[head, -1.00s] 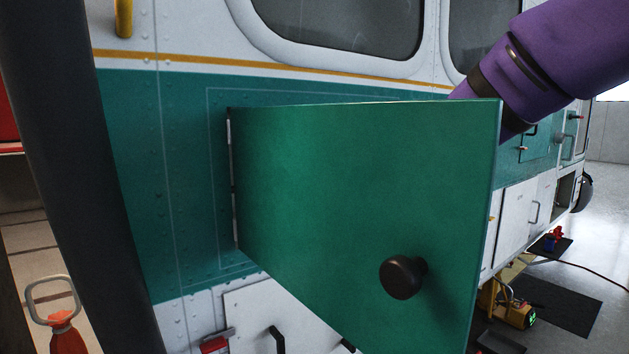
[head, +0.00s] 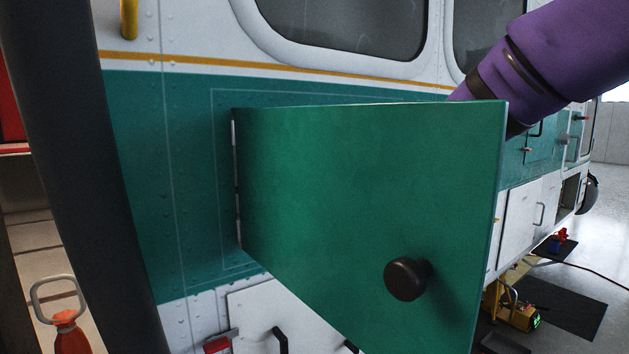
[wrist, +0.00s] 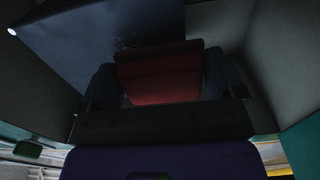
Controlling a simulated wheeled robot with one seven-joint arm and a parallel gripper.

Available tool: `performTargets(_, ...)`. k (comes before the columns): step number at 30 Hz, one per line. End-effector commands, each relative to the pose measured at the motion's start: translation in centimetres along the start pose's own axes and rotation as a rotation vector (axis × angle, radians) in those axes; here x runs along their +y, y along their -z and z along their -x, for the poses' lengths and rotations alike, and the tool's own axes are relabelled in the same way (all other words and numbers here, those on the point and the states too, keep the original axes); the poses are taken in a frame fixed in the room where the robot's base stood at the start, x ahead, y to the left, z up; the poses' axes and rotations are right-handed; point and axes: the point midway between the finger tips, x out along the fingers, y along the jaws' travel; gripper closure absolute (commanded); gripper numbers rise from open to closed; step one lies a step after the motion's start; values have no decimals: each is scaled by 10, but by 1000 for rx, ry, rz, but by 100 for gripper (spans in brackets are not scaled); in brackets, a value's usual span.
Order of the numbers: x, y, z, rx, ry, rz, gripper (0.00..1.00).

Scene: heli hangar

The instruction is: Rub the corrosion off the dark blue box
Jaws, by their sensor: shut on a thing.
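In the wrist view a dark blue box (wrist: 95,40) fills the upper left inside a dim compartment. A small patch of pale specks (wrist: 127,43) shows on its face, just past the far edge of a red block-like pad. My gripper (wrist: 162,78) is shut on the red pad (wrist: 160,88), with a dark finger on each side. The pad is at or very near the box face; I cannot tell whether they touch. In the head view the open green door (head: 360,200) hides my gripper and the box.
The door has a black knob (head: 405,279) and stands out from the teal and white helicopter side (head: 170,180). Grey compartment walls (wrist: 275,60) close in around my gripper. A yellow machine (head: 512,314) and a dark mat (head: 565,305) lie on the floor at right.

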Motion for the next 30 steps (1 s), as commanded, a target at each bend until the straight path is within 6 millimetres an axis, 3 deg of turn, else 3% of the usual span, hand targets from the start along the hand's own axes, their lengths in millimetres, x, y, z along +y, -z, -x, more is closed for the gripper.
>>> performTargets(20, 0, 0, -11, 0, 0, 0, 31)
performTargets(30, 22, 0, -9, 0, -2, 1, 31)
